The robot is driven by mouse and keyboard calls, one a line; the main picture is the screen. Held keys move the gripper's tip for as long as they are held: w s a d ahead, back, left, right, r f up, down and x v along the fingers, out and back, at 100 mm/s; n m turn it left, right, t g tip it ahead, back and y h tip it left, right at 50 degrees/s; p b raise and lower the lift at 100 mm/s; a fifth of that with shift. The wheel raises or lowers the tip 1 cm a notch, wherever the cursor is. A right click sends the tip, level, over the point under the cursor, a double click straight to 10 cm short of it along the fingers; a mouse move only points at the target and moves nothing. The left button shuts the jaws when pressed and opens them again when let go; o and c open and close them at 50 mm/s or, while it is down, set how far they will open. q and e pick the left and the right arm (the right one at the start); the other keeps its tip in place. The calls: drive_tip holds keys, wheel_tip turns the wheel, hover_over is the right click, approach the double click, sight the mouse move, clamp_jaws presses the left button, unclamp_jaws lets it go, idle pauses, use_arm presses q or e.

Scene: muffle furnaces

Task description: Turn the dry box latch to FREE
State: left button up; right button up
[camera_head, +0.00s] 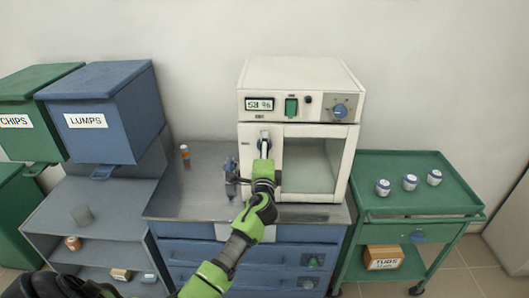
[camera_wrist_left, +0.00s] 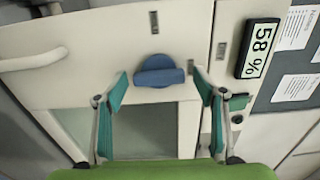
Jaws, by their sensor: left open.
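The dry box (camera_head: 300,75) is a cream cabinet with a window door, standing on the workbench. Its blue latch (camera_wrist_left: 159,71) is a round knob with a bar, above the window in the left wrist view. The bar lies roughly crosswise in that view. Small dark labels (camera_wrist_left: 154,22) beside the latch are unreadable. My left gripper (camera_head: 264,149) is in front of the door's upper left and covers much of the latch in the head view. In the left wrist view its fingers (camera_wrist_left: 159,84) are open, one on each side of the latch; contact is not visible.
A pale door handle (camera_wrist_left: 34,60) is at the left in the wrist view. A blue-grey tool (camera_head: 232,178) stands on the bench (camera_head: 190,205) left of my gripper. A green cart (camera_head: 410,200) with small jars is at right; blue and green bins (camera_head: 110,125) are at left.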

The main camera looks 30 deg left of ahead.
use_arm(q)
drive_tip(key=v, duration=1.2)
drive_tip(key=shift+a, duration=0.1)
drive_tip(key=s+d+f+g+h+b, duration=0.1)
drive_tip(key=d+f+h, duration=0.1)
drive_tip(key=f, duration=0.8)
drive_tip(key=d+f+g+h, duration=0.2)
drive_tip(key=f, duration=0.9)
drive_tip(key=s+d+f+n+g+h+b, duration=0.1)
drive_tip(key=s+d+f+g+h, duration=0.1)
drive_tip(key=s+f, duration=0.65)
drive_tip(key=s+d+f+n+g+h+b, duration=0.1)
drive_tip(key=s+d+f+g, duration=0.15)
drive_tip(key=f, duration=1.15)
drive_tip(key=s+d+f+n+g+h+b, duration=0.2)
drive_tip(key=s+d+f+n+g, duration=0.15)
drive_tip(key=s+f, duration=1.4)
drive_tip(key=s+f+n+g, duration=0.1)
drive_tip(key=s+f+n, duration=0.1)
drive_tip(key=s, duration=0.9)
drive_tip(key=s+f+n+g, duration=0.2)
drive_tip(key=s+f, duration=0.2)
drive_tip(key=s, duration=0.7)
drive_tip(key=shift+d+h+b, duration=0.3)
drive_tip(key=shift+d, duration=0.2)
